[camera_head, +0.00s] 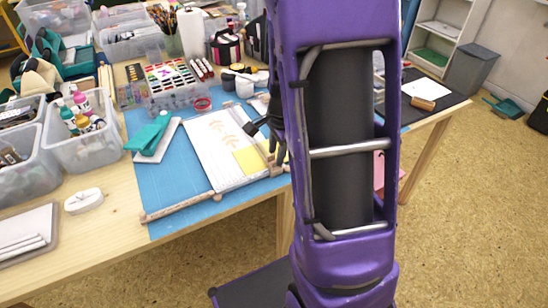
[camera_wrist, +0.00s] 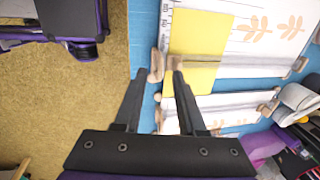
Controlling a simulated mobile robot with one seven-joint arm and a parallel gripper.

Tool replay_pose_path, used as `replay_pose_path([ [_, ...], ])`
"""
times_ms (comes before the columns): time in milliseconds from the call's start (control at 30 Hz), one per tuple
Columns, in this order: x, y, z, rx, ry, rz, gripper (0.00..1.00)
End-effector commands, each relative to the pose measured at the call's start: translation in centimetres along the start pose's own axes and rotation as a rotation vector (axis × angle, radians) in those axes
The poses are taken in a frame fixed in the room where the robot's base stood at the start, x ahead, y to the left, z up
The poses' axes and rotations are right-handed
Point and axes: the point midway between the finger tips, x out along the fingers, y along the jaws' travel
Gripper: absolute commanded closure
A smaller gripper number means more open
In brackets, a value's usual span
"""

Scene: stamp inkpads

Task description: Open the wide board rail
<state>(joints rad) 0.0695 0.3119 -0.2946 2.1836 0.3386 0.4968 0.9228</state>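The wide board (camera_head: 207,140) lies on the blue mat with leaf prints and a yellow sheet (camera_head: 249,160) on it. A wooden knob (camera_wrist: 157,66) shows at the rail's near end. My gripper (camera_wrist: 165,72) is open, its two fingertips apart on either side of the knob. Whether they touch it I cannot tell. In the head view my gripper (camera_head: 279,152) is at the board's right edge, partly hidden by my arm.
A wooden-ended rod (camera_head: 180,208) lies at the front of the blue mat (camera_head: 160,190). A teal stamp tool (camera_head: 150,136) lies left of the board. A second board with wooden knobs (camera_wrist: 225,102) lies close beside the rail. Bins and paints crowd the back.

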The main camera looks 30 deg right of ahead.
Motion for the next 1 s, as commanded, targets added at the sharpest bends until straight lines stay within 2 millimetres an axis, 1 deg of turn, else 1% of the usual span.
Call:
replay_pose_path([
  [33, 0.9, 0.1, 0.0, 0.0, 0.0, 0.002, 0.6],
  [200, 1.9, 0.0, 0.0, 0.0, 0.0, 0.0, 0.6],
  [500, 2.0, 0.0, 0.0, -0.001, 0.0, -0.001, 0.6],
  [667, 2.0, 0.0, 0.0, -0.001, 0.0, -0.001, 0.89],
  [700, 2.0, 0.0, 0.0, -0.001, 0.0, -0.001, 0.96],
  [733, 2.0, 0.0, 0.0, -0.001, 0.0, -0.001, 1.0],
  [1000, 2.0, 0.0, 0.0, -0.001, 0.0, -0.001, 1.0],
])
